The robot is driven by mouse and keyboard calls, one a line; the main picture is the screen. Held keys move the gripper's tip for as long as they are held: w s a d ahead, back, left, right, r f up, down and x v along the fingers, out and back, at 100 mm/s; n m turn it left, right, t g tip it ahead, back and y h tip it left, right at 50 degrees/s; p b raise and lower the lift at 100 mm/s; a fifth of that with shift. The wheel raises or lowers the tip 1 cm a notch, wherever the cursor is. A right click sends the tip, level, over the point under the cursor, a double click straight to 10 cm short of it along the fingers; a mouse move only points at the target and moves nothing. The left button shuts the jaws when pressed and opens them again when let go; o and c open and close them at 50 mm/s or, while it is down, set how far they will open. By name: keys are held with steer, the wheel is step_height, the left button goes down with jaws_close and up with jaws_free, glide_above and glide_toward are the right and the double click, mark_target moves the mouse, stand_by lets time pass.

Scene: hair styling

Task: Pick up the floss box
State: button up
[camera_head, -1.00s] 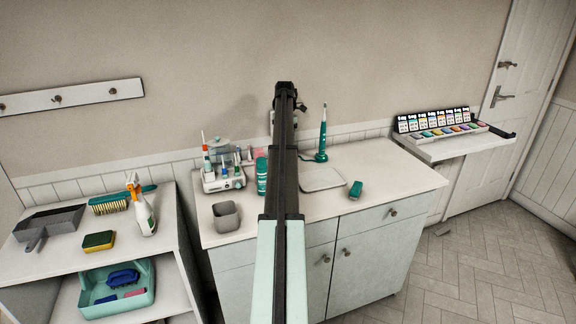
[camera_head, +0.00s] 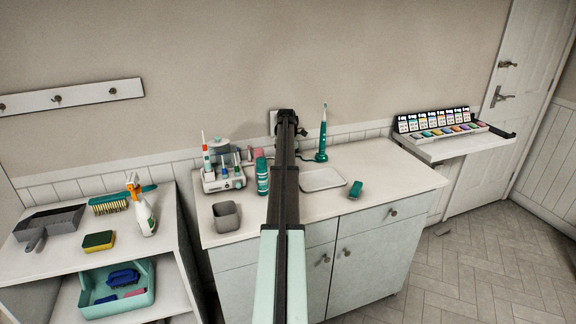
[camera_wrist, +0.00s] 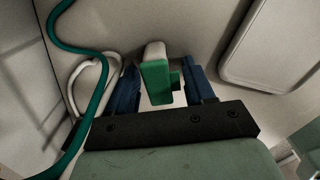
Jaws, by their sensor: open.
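A small green block with a white part (camera_wrist: 155,80) stands between my fingers in the wrist view; I take it to be the floss box. My gripper (camera_wrist: 162,68) is open, with one blue finger on each side of it. A gap shows on the right; whether the left finger touches it I cannot tell. In the head view my arm hides the gripper and this object.
A pale tray (camera_head: 322,180) lies beside my arm and shows at right in the wrist view (camera_wrist: 285,45). A green hose (camera_wrist: 95,100) and white loop (camera_wrist: 72,88) run left of the gripper. A teal can (camera_head: 262,178), grey cup (camera_head: 226,216) and teal item (camera_head: 355,189) stand nearby.

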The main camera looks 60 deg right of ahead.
steer(key=c, duration=0.9)
